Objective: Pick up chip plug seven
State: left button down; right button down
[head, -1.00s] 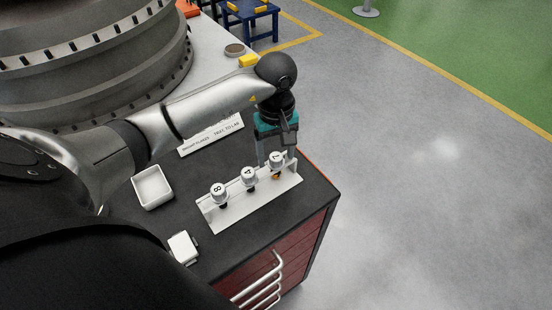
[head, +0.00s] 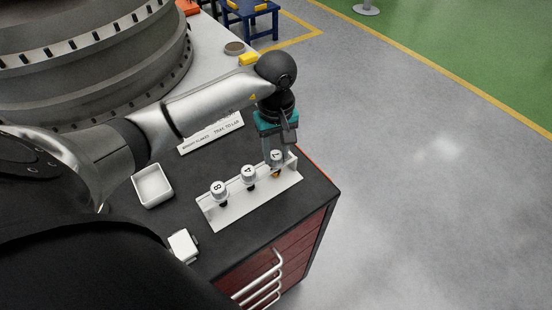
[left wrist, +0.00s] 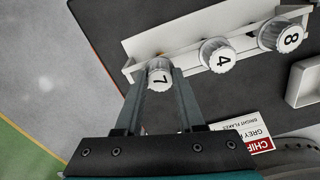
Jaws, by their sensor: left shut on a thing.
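Chip plug seven (head: 276,156) has a white knurled cap marked 7 and stands at the right end of the white rack (head: 232,211). My left gripper (head: 275,160) reaches down from above and is shut on its cap. In the left wrist view the cap of plug seven (left wrist: 159,75) sits between the two fingertips (left wrist: 160,80). The plug is still at its place in the rack, with its lower part mostly hidden. My right gripper is not in view.
Plugs 8 (head: 219,190) and 4 (head: 248,174) stand in the same rack. An empty white tray (head: 137,186), a small white box (head: 183,246) and a printed sign (head: 212,134) are on the dark cabinet top. The cabinet's right edge is close to the rack.

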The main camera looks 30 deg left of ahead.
pick_arm(q)
jog(key=shift+r, duration=0.1)
notch_tip(320, 180, up, 12)
jog(key=b, duration=0.1)
notch_tip(320, 180, up, 6)
jog(key=p, duration=0.1)
send_over(276, 155)
jog(key=shift+r+p, duration=0.3)
jog(key=shift+r, duration=0.65)
